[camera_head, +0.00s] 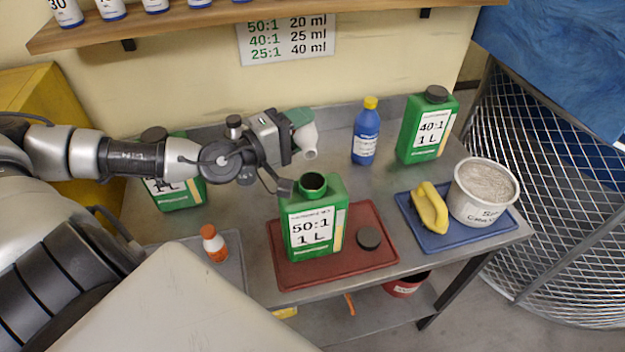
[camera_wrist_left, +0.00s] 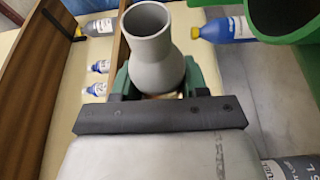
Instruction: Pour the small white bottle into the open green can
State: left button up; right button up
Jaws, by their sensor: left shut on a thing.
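The small white bottle (camera_head: 307,141) is in my left gripper (camera_head: 298,124), tilted with its open neck pointing down, in the air above and behind the open green can's mouth. In the left wrist view the bottle (camera_wrist_left: 152,50) sits between the green fingers of my left gripper (camera_wrist_left: 156,82), its mouth open. The open green can (camera_head: 315,230), labelled 50:1 1 L, stands upright on a red tray (camera_head: 285,271). Its uncapped rim also shows in the left wrist view (camera_wrist_left: 292,32). I see no liquid stream. My right gripper is not in view.
A black cap (camera_head: 368,238) lies on the red tray. A capped green can (camera_head: 428,128) and blue bottle (camera_head: 366,135) stand behind right. An orange-white bottle (camera_head: 214,243) stands left; a shelf (camera_head: 190,24) hangs above.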

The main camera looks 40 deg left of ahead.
aim_at(305, 129)
pick_arm(q)
jog(key=shift+f+m+t+b, duration=0.1)
jog(key=shift+m+t+b, duration=0.2)
jog(key=shift+m+b, duration=0.35)
jog(key=shift+s+d+r+m+h+b, duration=0.2)
jog(key=shift+r+m+h+b, duration=0.15)
jog(key=shift+r+m, duration=0.35)
dwell(1.5)
jog(key=shift+s+d+r+m+t+h, duration=0.15)
jog(key=shift+r+m+t+h, duration=0.15)
jog(key=shift+r+m, duration=0.5)
